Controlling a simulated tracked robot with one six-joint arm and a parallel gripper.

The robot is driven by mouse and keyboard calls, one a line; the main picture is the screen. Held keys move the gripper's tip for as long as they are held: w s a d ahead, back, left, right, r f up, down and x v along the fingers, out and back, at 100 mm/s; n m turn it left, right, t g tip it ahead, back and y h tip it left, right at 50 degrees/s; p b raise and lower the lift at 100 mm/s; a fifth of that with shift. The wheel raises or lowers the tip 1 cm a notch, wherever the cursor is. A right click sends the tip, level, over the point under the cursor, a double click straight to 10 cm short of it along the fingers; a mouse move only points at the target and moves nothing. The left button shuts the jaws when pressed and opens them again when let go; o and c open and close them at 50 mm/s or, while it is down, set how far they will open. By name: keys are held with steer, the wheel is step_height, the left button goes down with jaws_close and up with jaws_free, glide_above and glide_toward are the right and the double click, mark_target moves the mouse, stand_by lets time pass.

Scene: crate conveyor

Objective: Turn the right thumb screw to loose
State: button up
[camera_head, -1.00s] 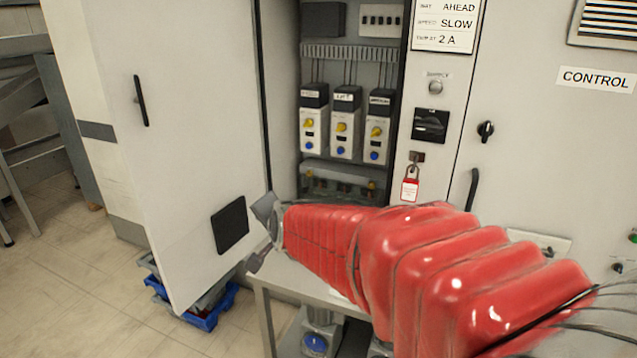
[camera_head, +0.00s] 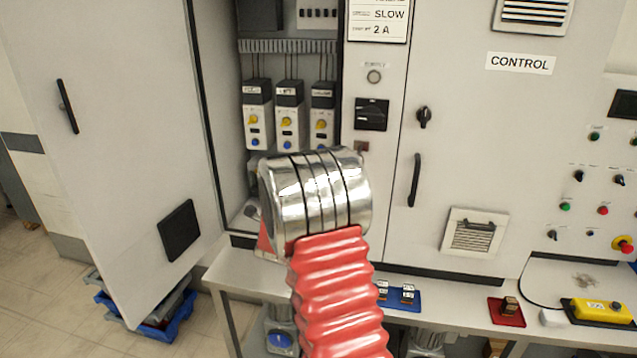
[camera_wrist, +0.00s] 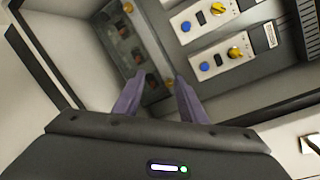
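Two small brass-coloured screws sit at the ends of a low terminal block (camera_wrist: 135,45) in the wrist view. That view is turned, so the lower one appears to be the right thumb screw (camera_wrist: 151,79); the other is the left screw (camera_wrist: 127,7). My gripper (camera_wrist: 160,75) is open, with its two purple fingers apart and its tips pointing toward the right screw's end of the block. The screw appears between the fingertips in the picture; I cannot tell the remaining distance or contact. In the head view my wrist hides the block, both screws and the fingers.
Drive modules (camera_head: 288,115) with yellow and blue knobs stand above the block, close to my gripper. The open cabinet door (camera_head: 125,150) is at left; the control cabinet (camera_head: 465,120) is at right. A bench (camera_head: 250,277) runs below, with a blue tray (camera_head: 402,298).

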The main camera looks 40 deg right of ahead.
steer(key=s+d+f+m+g+h, duration=0.1)
steer(key=s+d+f+m+h, duration=0.1)
steer(key=d+f+m, duration=0.1)
steer(key=d+m, duration=0.1)
steer(key=d, duration=0.1)
steer(key=shift+d+f+m+h, duration=0.3)
steer(key=shift+d+h, duration=0.05)
steer(key=shift+h, duration=0.05)
steer(key=shift+w, duration=0.1)
steer(key=x, duration=1.3)
steer(key=shift+w+d, duration=0.15)
steer(key=shift+d, duration=0.2)
steer(key=shift+c, duration=0.4)
jaws_close()
